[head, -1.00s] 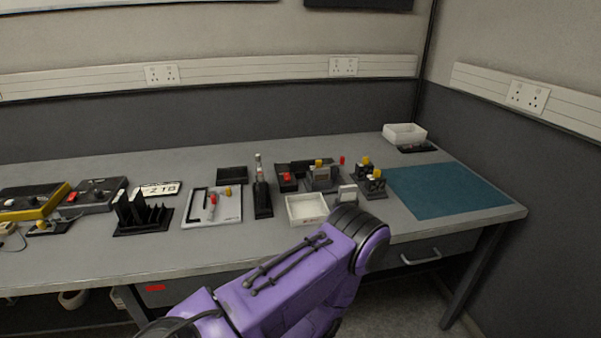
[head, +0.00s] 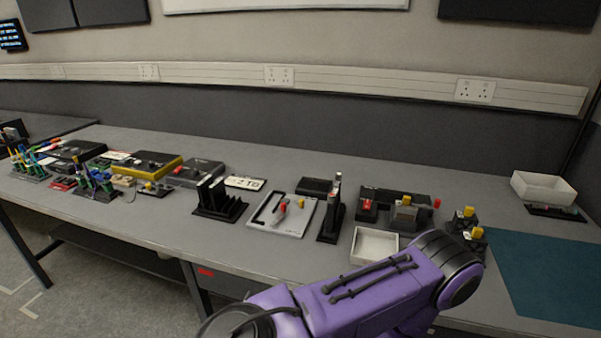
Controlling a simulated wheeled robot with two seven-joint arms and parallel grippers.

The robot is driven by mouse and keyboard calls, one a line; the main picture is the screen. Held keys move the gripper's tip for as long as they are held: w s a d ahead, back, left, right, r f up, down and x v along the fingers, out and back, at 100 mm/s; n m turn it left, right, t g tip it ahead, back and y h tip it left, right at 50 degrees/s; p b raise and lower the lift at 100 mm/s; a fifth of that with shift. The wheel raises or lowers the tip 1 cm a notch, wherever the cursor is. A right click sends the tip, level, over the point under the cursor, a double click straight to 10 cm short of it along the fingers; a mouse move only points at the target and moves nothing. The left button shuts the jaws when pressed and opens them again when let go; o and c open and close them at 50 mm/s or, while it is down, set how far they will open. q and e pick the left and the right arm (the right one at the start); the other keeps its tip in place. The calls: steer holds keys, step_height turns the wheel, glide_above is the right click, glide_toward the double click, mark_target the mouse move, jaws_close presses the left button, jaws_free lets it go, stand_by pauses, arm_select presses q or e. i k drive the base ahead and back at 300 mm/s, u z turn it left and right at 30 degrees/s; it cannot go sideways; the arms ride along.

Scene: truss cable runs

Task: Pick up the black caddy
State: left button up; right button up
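Several dark holders stand on the grey bench, and I cannot tell for sure which is the black caddy. A black slotted rack (head: 218,203) with upright plates stands near the middle. A narrow black holder (head: 330,218) with upright light-tipped items stands to its right, past a white tool tray (head: 283,214). At the far left, dark holders (head: 95,186) carry colourful upright tools. A purple arm of mine crosses the lower right in front of the bench. Neither gripper shows in the head view.
A white open box (head: 374,246) sits by the front edge, close behind the purple arm. Black and yellow devices (head: 150,164) line the left side. A teal mat (head: 545,270) and a white bin (head: 543,187) are at the right. The left front bench strip is clear.

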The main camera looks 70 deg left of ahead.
mark_target(332, 218)
steer(key=u, duration=2.2)
